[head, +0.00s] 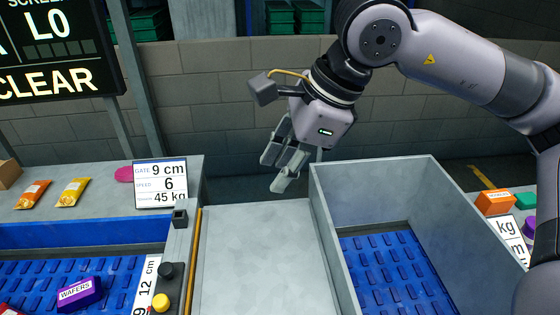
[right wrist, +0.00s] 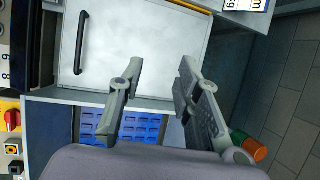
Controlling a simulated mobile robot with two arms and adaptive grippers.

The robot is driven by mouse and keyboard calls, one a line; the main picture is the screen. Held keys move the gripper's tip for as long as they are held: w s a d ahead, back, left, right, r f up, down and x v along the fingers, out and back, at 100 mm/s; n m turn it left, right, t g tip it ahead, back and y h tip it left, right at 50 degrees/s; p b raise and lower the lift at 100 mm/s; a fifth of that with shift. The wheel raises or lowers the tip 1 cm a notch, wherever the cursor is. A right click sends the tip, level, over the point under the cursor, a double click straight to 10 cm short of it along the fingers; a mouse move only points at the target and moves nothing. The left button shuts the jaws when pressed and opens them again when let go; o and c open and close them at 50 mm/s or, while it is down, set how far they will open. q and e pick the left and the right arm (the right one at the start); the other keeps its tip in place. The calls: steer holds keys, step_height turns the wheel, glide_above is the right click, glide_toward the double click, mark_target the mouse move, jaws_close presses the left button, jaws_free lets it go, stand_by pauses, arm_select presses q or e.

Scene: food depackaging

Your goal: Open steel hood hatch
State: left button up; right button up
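The steel hood (head: 262,255) is a pale grey panel left of the grey-walled bin in the head view. In the right wrist view the same panel (right wrist: 145,45) carries a black bar handle (right wrist: 81,44) near its left edge. The handle is not visible in the head view. The panel lies flat and looks closed. My right gripper (head: 275,172) is open and empty above the far end of the panel, apart from the handle. Its two spread fingers also show in the right wrist view (right wrist: 160,70). My left gripper is out of view.
A grey-walled bin (head: 322,230) with a blue ribbed floor stands right of the hood. A yellow bar (head: 194,262) and knobs (head: 160,302) line its left side. A purple wafers box (head: 80,292) lies on the blue belt at left. A concrete wall (head: 225,110) stands behind.

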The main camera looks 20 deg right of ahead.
steer(key=shift+a+f, duration=0.1)
steer(key=shift+f, duration=0.15)
steer(key=shift+c, duration=0.5)
jaws_close()
steer(key=c, duration=0.6)
jaws_free()
steer(key=o, duration=0.7)
steer(key=shift+r, duration=0.1)
steer(key=v, duration=1.1)
steer(key=shift+s+r, duration=0.15)
steer(key=shift+r, duration=0.2)
